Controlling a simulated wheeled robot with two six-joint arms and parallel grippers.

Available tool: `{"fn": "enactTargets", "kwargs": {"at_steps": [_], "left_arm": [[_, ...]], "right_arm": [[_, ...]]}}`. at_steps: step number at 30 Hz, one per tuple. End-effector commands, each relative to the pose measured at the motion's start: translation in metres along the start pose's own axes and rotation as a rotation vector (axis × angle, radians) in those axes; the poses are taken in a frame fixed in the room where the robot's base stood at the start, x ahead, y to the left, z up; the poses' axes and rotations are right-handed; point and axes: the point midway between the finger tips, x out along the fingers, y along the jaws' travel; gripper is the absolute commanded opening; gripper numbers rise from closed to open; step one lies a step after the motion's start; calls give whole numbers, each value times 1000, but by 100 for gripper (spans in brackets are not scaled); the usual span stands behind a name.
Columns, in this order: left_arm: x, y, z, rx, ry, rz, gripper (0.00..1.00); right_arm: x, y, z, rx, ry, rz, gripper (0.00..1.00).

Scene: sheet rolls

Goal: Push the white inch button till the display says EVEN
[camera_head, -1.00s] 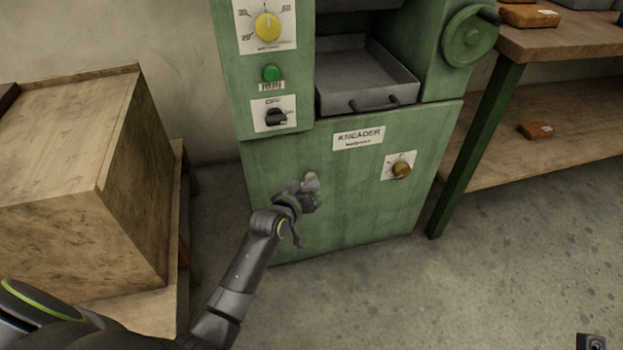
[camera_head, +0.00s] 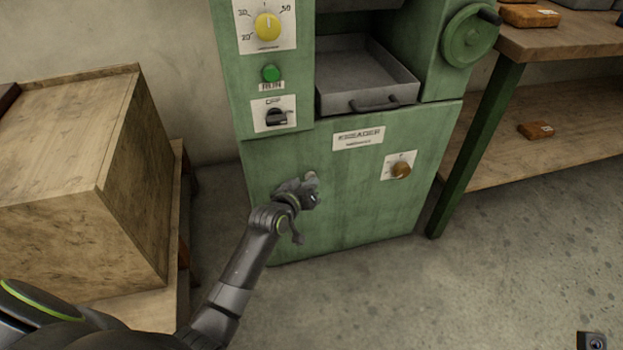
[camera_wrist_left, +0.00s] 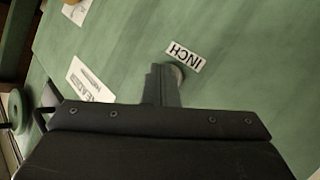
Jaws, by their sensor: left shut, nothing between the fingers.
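The green kneader cabinet (camera_head: 345,215) stands in front of me. In the left wrist view the INCH label (camera_wrist_left: 185,57) is on its front panel, with the round, pale inch button (camera_wrist_left: 178,73) beside it, partly hidden by my fingers. My left gripper (camera_wrist_left: 164,70) is shut and empty, its fingertips at the button's edge; I cannot tell whether they press it. In the head view the left gripper (camera_head: 311,190) is at the lower front panel and covers most of the button. No display reading EVEN shows.
Above are a yellow dial (camera_head: 268,26), a green RUN button (camera_head: 270,73), a black switch (camera_head: 277,117) and a grey tray (camera_head: 365,80). A brown knob (camera_head: 401,170) is to the right. A wooden crate (camera_head: 90,190) stands left, a wooden shelf (camera_head: 560,40) right.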

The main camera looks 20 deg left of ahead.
Motion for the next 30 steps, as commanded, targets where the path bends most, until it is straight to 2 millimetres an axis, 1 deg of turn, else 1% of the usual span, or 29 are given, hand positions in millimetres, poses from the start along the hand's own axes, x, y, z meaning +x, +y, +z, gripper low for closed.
{"fn": "enactTargets", "kwargs": {"at_steps": [11,23,30], "left_arm": [[-12,9,7,-1,-1,0,0],[-14,10,10,0,0,0,0],[-29,22,19,-2,0,0,0]], "right_arm": [[12,2,-2,0,-1,0,36],[12,2,-1,0,-11,-1,36],[24,4,-3,0,-7,0,36]]}}
